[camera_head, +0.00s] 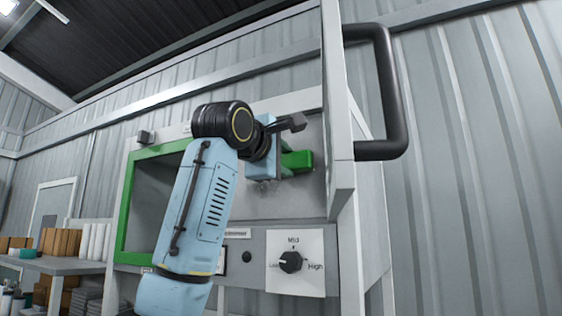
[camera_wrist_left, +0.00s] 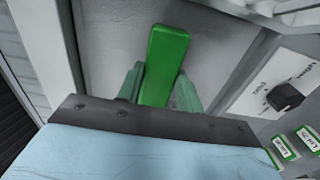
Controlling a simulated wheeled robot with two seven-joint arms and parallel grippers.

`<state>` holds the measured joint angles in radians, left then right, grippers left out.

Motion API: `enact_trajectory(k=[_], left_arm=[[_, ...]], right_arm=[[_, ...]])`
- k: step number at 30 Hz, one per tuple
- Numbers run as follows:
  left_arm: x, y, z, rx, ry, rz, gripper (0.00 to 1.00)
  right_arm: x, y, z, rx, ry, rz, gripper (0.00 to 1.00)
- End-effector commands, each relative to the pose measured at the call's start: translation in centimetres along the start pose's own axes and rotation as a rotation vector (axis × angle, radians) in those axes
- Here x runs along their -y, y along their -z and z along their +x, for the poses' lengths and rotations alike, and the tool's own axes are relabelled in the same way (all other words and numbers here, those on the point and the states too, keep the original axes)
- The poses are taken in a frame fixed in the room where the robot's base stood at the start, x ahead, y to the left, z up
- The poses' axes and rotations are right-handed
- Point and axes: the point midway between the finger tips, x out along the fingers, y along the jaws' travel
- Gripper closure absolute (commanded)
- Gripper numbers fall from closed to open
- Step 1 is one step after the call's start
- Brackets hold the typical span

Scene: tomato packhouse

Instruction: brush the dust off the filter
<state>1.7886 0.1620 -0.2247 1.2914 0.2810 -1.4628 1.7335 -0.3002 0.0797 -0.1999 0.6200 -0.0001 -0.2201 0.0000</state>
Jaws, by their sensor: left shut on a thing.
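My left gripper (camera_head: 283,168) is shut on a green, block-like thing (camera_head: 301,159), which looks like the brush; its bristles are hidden. In the left wrist view the green handle (camera_wrist_left: 166,50) stands up between the two fingers (camera_wrist_left: 158,92). The brush is close against a grey panel (camera_head: 232,205) inside the cabinet, which may be the filter. A darker smudge like dust (camera_head: 262,190) shows on the panel below the gripper. I cannot tell if the bristles touch it. My left arm covers part of the panel. My right gripper is out of view.
The cabinet's open door (camera_head: 338,110), with a black handle (camera_head: 398,95), stands close right of my gripper. A green-framed window (camera_head: 128,205) is at left. A dial (camera_head: 290,262) sits below the opening. A shelf with boxes (camera_head: 60,242) stands far left.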

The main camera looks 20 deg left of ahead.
Motion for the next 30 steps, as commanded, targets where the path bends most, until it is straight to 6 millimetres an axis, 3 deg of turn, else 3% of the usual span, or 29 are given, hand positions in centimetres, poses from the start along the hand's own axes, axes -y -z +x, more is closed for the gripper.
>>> enact_trajectory(k=[7,18,30], left_arm=[[-0.6,0.5,0.0,0.0,0.0,0.0,0.82],[-0.6,3.6,0.2,-0.001,0.001,-0.001,0.82],[-0.5,5.6,0.2,-0.001,0.002,-0.002,0.82]], right_arm=[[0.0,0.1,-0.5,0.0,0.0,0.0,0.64],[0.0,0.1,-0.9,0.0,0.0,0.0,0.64],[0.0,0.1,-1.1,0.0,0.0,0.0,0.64]])
